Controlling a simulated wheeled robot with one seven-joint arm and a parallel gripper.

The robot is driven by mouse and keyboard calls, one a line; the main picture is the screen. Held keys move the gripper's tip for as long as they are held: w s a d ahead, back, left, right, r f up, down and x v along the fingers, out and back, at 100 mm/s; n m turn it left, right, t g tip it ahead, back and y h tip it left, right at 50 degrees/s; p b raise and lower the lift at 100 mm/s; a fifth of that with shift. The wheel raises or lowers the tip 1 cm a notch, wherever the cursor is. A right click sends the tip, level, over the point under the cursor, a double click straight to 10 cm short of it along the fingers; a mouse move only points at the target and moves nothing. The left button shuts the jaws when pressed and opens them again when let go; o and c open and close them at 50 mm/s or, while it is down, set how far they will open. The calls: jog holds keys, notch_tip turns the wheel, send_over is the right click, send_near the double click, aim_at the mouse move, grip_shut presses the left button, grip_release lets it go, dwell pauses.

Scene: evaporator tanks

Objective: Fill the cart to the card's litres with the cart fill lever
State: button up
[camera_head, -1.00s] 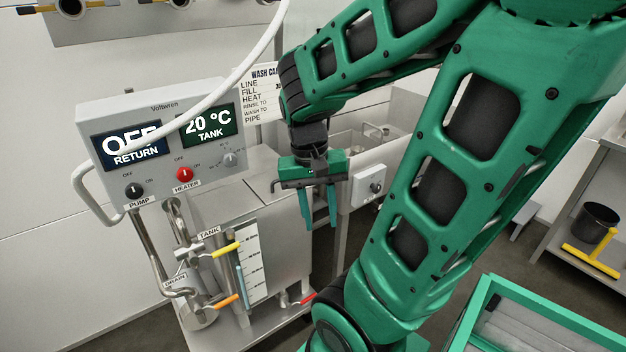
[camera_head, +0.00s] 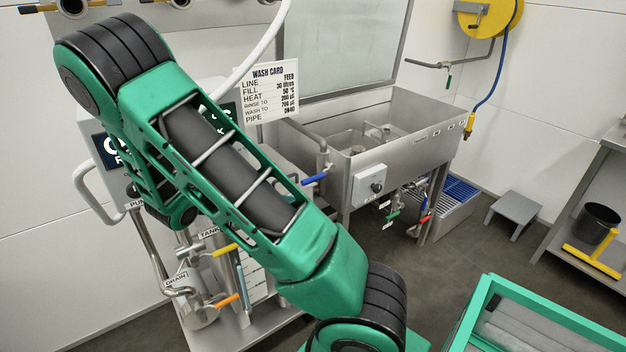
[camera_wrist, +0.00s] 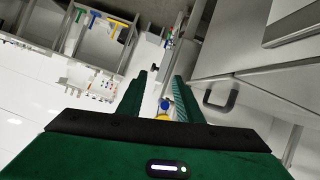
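The cart (camera_head: 262,300) stands at the left in the head view, largely covered by my arm. Its tank gauge shows only in part beside a yellow lever (camera_head: 225,250) and an orange lever (camera_head: 228,300). A blue lever (camera_head: 314,179) sits on a pipe between cart and sink; I cannot tell if it is the cart fill lever. The wash card (camera_head: 269,88) seems to read FILL 30 litres. My gripper (camera_wrist: 160,80) shows only in the wrist view, its two fingers apart and empty. A small blue part (camera_wrist: 165,103) and a yellow part show beyond, between the fingers.
A steel sink (camera_head: 400,140) with a control box (camera_head: 369,185) stands right of the cart. A hose reel (camera_head: 487,15) hangs on the wall. A grey step stool (camera_head: 515,210) and a green-framed bin (camera_head: 490,300) are at right. The floor between is clear.

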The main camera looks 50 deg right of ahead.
aim_at(321, 176)
jog(key=d+r+m+h, duration=0.1)
jog(key=d, duration=0.2)
jog(key=d+m+h, duration=0.1)
jog(key=d+h, duration=0.1)
jog(key=d, duration=0.2)
jog(key=d+r+m+h, duration=0.1)
jog(key=d+m+h, duration=0.1)
jog(key=d, duration=0.2)
jog(key=shift+r, duration=0.35)
grip_shut()
